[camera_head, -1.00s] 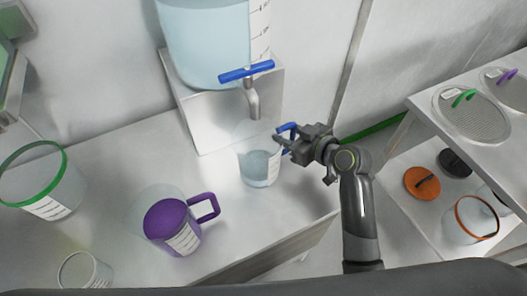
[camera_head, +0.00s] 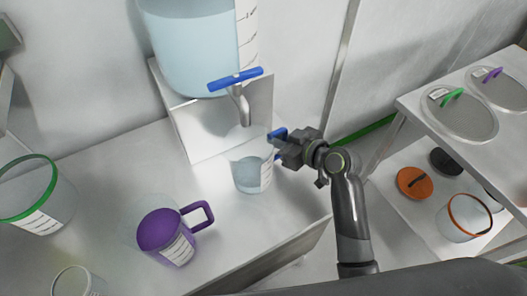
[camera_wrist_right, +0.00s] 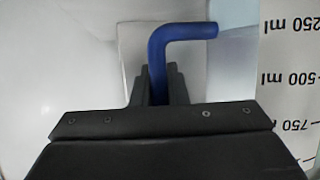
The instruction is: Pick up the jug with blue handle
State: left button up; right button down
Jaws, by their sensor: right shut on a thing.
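The jug with blue handle (camera_head: 251,170) is clear, with a graduated scale and some liquid inside. It stands below the metal spout of the dispenser, in front of its steel stand. My right gripper (camera_head: 279,146) is at the jug's right side, shut on the blue handle. In the right wrist view the blue handle (camera_wrist_right: 158,70) rises between the fingers (camera_wrist_right: 158,88) and bends right, beside the jug's printed scale (camera_wrist_right: 290,80). Whether the jug's base touches the bench is hard to tell. My left gripper is not in view.
A dispenser tank (camera_head: 200,45) with a blue tap lever (camera_head: 235,81) stands above the jug. A purple-lidded jug (camera_head: 172,238) and a green-rimmed vessel (camera_head: 38,200) are at left. A side shelf (camera_head: 420,108) with mesh sieves is at right. Bare bench lies in front.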

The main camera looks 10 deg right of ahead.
aim_at(279, 130)
jog(key=shift+r, duration=0.1)
jog(key=shift+r, duration=0.6)
notch_tip(279, 130, up, 2)
jog(key=shift+r, duration=0.25)
jog(key=s+d+b, duration=0.3)
jog(key=s+d, duration=0.8)
jog(key=s, duration=0.3)
jog(key=shift+d+f, duration=0.15)
jog(key=shift+w, duration=0.1)
